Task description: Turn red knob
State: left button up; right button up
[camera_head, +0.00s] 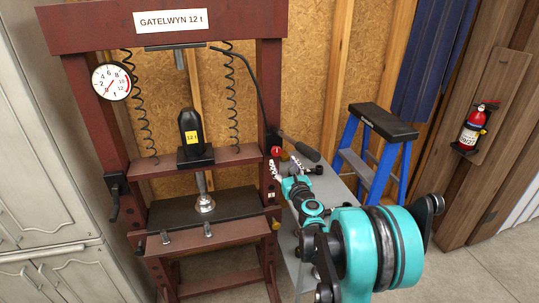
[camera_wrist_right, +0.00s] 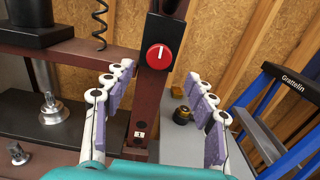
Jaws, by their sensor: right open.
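The red knob (camera_head: 277,151) is round and sits on the press's right upright post. In the right wrist view the red knob (camera_wrist_right: 159,56) carries a white line that stands nearly upright. My right gripper (camera_head: 285,168) is just below and in front of the knob. In the wrist view my right gripper (camera_wrist_right: 157,76) is open, with one finger on each side of the post. The knob lies beyond the fingertips, between them in the picture, and nothing is held. My left gripper is in neither view.
The dark red press (camera_head: 160,36) carries a gauge (camera_head: 111,82) and a black bottle jack (camera_head: 191,131). A grey surface (camera_head: 335,190) with small items lies right of the post. A black-gripped lever (camera_head: 298,146) juts out near the knob. A blue stepladder (camera_head: 375,160) stands further right.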

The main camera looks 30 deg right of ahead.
aim_at(277, 152)
jog(key=b+x, duration=0.1)
jog(key=x, duration=0.5)
jog(key=shift+w, duration=0.3)
jog(key=c, duration=1.2)
